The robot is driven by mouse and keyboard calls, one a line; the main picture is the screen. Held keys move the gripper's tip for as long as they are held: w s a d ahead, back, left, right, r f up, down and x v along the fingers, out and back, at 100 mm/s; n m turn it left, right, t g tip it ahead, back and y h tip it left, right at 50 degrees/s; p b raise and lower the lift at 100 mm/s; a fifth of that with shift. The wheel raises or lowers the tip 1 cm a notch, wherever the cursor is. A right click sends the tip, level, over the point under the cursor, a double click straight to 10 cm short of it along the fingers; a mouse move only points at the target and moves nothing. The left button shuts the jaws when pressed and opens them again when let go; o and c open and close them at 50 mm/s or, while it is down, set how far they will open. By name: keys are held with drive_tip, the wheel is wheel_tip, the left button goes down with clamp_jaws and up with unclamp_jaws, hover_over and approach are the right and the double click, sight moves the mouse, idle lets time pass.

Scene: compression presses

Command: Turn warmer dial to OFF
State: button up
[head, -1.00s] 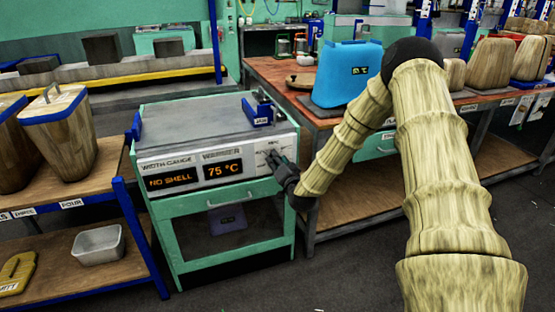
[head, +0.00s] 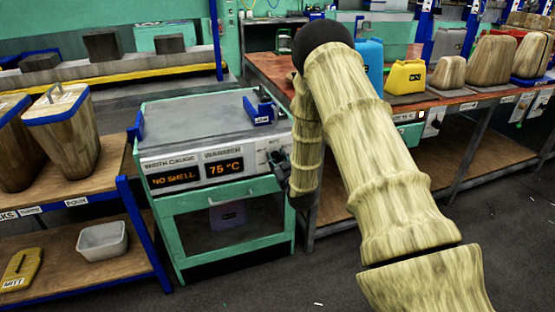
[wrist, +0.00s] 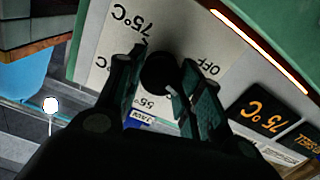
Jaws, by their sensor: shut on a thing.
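The warmer (head: 215,190) is a green and white cabinet with a grey top, left of my arm. Its orange display (head: 225,168) reads 75 °C under the WARMER label. The black round dial (wrist: 157,72) sits on the white panel among OFF, 55° and 75 °C marks, which appear upside down in the wrist view. My gripper (wrist: 160,80) has its fingers on both sides of the dial and is shut on it. In the head view my gripper (head: 278,162) is at the panel's right end and hides the dial. I cannot tell which mark the dial points at.
A workbench (head: 268,68) with a blue container (head: 370,65) and a yellow one (head: 404,77) stands behind my arm. A shelf (head: 85,187) with wooden bins is close to the warmer's left. The floor in front is mostly clear.

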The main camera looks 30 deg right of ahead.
drive_tip(key=n, duration=0.5)
drive_tip(key=shift+a+f+n, duration=0.1)
drive_tip(key=shift+f+n, duration=0.05)
drive_tip(key=shift+n, duration=1.95)
drive_tip(key=o, duration=1)
drive_tip(key=shift+o, duration=0.2)
drive_tip(key=shift+s, duration=0.15)
drive_tip(key=v, duration=1.1)
drive_tip(key=shift+s, duration=0.35)
drive_tip(key=shift+f, duration=0.1)
